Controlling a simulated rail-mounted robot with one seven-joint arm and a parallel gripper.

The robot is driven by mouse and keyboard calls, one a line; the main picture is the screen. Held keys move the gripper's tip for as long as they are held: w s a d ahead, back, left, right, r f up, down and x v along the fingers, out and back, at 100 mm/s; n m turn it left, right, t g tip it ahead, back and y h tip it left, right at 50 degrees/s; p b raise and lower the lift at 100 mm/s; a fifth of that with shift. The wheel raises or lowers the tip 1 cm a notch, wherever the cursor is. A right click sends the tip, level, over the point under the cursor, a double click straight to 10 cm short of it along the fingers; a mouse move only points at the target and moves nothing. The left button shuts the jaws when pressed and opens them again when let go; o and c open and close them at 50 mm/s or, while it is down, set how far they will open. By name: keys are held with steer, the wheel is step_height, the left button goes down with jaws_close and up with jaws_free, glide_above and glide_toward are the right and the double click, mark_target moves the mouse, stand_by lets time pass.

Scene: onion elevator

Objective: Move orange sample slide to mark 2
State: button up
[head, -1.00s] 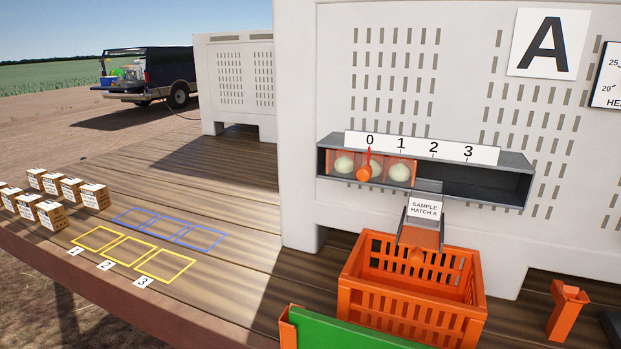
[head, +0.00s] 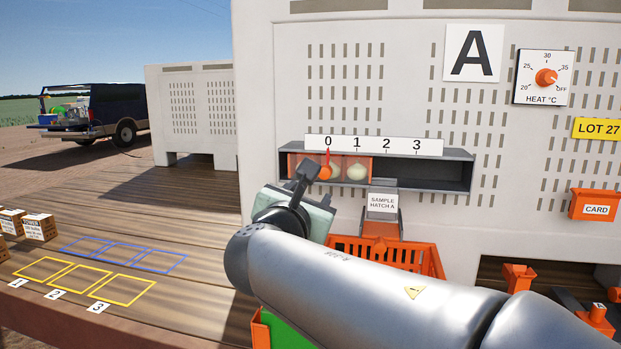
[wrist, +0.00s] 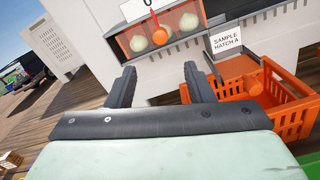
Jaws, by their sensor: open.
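The orange sample slide (head: 356,160) sits in the left part of the long grey trough, holding pale onions. Its red pointer stands at 0 on the white scale (head: 373,145), where mark 2 is further right. A round orange knob (head: 325,173) is on the slide's front. My gripper (head: 304,178) is near the slide's left end and hides part of it. In the wrist view the two dark fingers of my gripper (wrist: 160,70) are apart with nothing between them, below the slide (wrist: 176,27). Whether a finger touches the slide is unclear.
The trough (head: 425,172) is empty to the right of the slide. Below it, the sample hatch chute (head: 381,222) leads down towards an orange crate (head: 425,256). Cartons (head: 39,227) stand left on the deck.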

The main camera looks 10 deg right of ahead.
mark_target(324, 174)
steer(key=p+x, duration=0.3)
steer(key=x, duration=1.4)
steer(key=shift+p, duration=0.4)
